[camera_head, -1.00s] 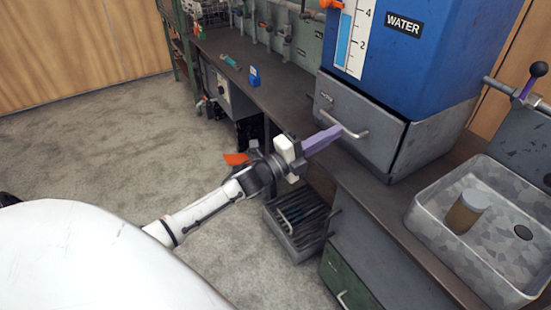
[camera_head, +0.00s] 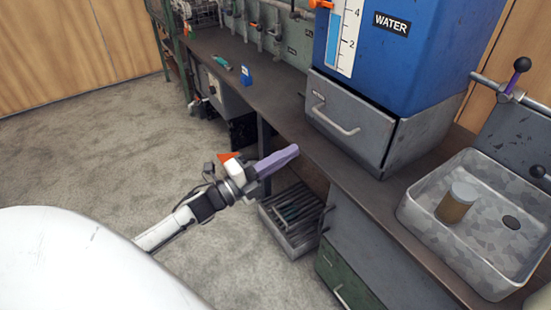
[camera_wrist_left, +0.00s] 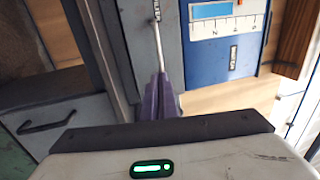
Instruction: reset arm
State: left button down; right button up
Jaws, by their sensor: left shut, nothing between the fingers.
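My left gripper (camera_head: 290,152) has purple fingers and is in the middle of the head view, in front of the workbench edge. Its fingers are shut together with nothing between them, and they point toward the grey drawer unit below the blue water tank. In the left wrist view the purple fingertips (camera_wrist_left: 160,82) are together, in line with the drawer's bar handle (camera_wrist_left: 158,35); a gap to it cannot be judged there. In the head view the gripper is apart from the drawer handle (camera_head: 334,122). My right gripper is not in view.
The blue water tank (camera_head: 420,60) stands on the grey drawer unit (camera_head: 350,125). A metal sink (camera_head: 490,255) at the right holds a tan jar (camera_head: 456,205). A tray with slots (camera_head: 292,222) sits low below the bench (camera_head: 270,105). Carpet floor at the left is clear.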

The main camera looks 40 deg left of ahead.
pick_arm(q)
jog(key=shift+v, duration=1.35)
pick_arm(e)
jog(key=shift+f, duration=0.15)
pick_arm(q)
jog(key=s+d+f+n+g+y, duration=0.4)
jog(key=s+d+f+n+g, duration=0.5)
jog(key=s+d+f+n, duration=0.95)
jog(key=s+a+r+n+g+p, duration=0.1)
jog(key=s+r+p, duration=0.2)
jog(key=r+p, duration=0.6)
jog(key=p, duration=0.3)
jog(key=shift+a+y+p, duration=0.2)
jog(key=shift+y+p, duration=0.1)
jog(key=shift+p, duration=0.05)
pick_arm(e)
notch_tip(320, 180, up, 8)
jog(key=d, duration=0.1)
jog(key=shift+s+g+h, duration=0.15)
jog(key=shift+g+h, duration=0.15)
pick_arm(q)
jog(key=shift+s+n, duration=0.1)
jog(key=shift+n, duration=0.15)
